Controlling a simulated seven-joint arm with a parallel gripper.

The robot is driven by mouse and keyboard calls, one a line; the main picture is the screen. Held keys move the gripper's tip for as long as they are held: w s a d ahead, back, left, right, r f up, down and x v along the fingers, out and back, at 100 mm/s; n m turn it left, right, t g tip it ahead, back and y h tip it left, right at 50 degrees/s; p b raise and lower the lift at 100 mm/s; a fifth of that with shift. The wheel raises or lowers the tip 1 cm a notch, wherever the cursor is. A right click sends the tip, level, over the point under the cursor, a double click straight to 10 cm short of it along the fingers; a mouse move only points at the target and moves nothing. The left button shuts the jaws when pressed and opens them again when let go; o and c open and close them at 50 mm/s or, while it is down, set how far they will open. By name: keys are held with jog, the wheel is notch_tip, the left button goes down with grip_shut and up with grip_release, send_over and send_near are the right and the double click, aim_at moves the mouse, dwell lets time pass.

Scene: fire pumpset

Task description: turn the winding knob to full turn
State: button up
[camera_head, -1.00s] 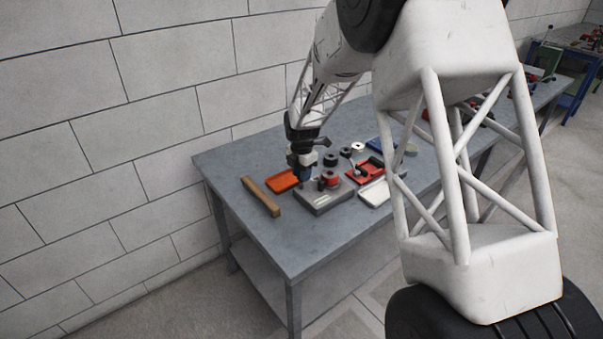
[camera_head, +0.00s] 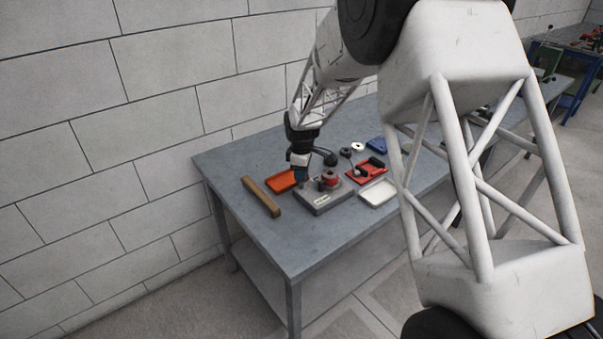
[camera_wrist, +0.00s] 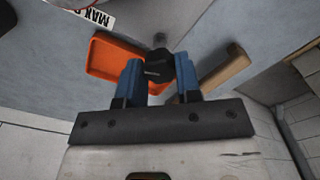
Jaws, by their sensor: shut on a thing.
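The grey box (camera_head: 322,201) stands on the workbench, with a red round part (camera_head: 329,180) on top. My gripper (camera_head: 301,180) is at the box's left rear edge in the head view, its blue fingers pointing down. In the wrist view, the two blue fingers of my gripper (camera_wrist: 157,62) are shut on the black winding knob (camera_wrist: 158,69), one on each side. The fingers hide the knob in the head view. Any mark showing its angle is too small to read.
An orange tray (camera_head: 281,181) and a wooden bar (camera_head: 261,197) lie left of the box. A red tray (camera_head: 367,174), a white tray (camera_head: 378,193) and a blue tray (camera_head: 377,145) lie to the right. The grey workbench (camera_head: 290,240) is clear in front.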

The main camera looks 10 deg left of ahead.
jog(key=m, duration=0.5)
jog(key=shift+m, duration=0.3)
jog(key=m, duration=1)
jog(key=shift+m, duration=0.4)
jog(key=m, duration=0.5)
jog(key=o, duration=0.9)
jog(key=shift+r, duration=0.1)
jog(key=shift+r, duration=3.85)
